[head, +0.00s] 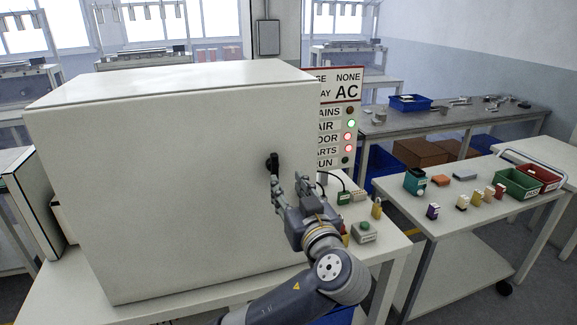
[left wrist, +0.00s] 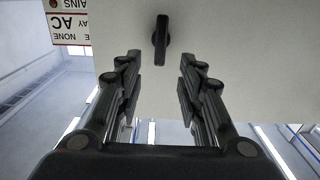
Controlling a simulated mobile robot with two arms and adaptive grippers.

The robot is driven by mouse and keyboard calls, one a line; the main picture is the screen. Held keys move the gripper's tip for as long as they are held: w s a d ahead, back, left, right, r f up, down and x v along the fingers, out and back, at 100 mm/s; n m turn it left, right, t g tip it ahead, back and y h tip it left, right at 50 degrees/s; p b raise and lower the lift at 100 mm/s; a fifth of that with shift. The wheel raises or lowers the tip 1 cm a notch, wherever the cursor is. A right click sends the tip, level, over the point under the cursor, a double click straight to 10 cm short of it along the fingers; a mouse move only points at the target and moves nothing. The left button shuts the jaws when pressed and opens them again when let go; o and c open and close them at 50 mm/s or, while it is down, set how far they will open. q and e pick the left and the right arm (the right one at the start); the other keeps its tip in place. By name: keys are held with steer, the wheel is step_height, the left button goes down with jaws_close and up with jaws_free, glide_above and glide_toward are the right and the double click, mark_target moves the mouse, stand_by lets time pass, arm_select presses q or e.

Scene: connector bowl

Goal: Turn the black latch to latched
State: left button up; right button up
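The black latch (head: 272,162) is on the front face of a large white cabinet (head: 170,190), near its right edge. It also shows in the left wrist view (left wrist: 160,42), its bar standing roughly upright in that picture. My left gripper (head: 288,186) is just below and to the right of the latch in the head view. In the left wrist view the gripper (left wrist: 159,85) is open and empty, and the latch lies ahead of the gap between its fingers. I cannot tell any contact. My right gripper is not in view.
A sign panel (head: 340,120) with green and red lamps stands right of the cabinet. A button box (head: 365,231) and small connectors are on the table by my left arm. A cart (head: 450,215) at the right holds small parts and green and red bins (head: 518,182).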

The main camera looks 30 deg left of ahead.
mark_target(275, 166)
arm_select(q)
steer(key=p+x, duration=0.3)
steer(key=x, duration=0.6)
steer(key=shift+w+a, duration=0.35)
steer(key=shift+f, duration=0.1)
steer(key=c, duration=0.8)
